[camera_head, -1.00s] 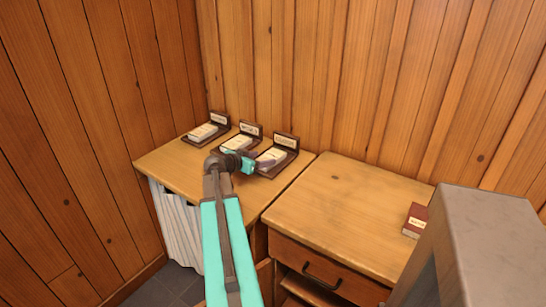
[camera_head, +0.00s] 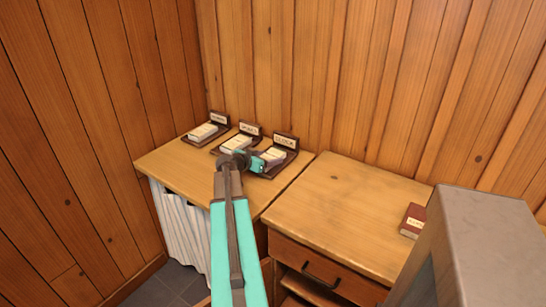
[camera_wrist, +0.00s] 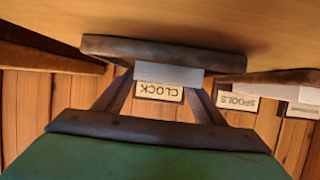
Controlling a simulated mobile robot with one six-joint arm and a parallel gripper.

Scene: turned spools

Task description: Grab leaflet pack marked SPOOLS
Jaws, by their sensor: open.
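The holder labelled SPOOLS shows at the right in the wrist view, its label (camera_wrist: 237,102) upside down. It appears to be the middle holder in the head view, with a pale leaflet pack (camera_head: 236,145) lying on it. My gripper (camera_head: 262,161) is at the rightmost holder, to the right of that pack. In the wrist view my gripper (camera_wrist: 166,84) is open, with its fingers on either side of a pale pack (camera_wrist: 168,74) in front of the label CLOCK (camera_wrist: 159,91). I cannot tell whether the fingers touch that pack.
A third holder with a pale pack (camera_head: 203,131) stands at the left of the wooden table (camera_head: 165,160). A small dark red box (camera_head: 413,221) stands on the drawer cabinet (camera_head: 330,205) to the right. Plank walls close off the back and left. The cabinet top is mostly clear.

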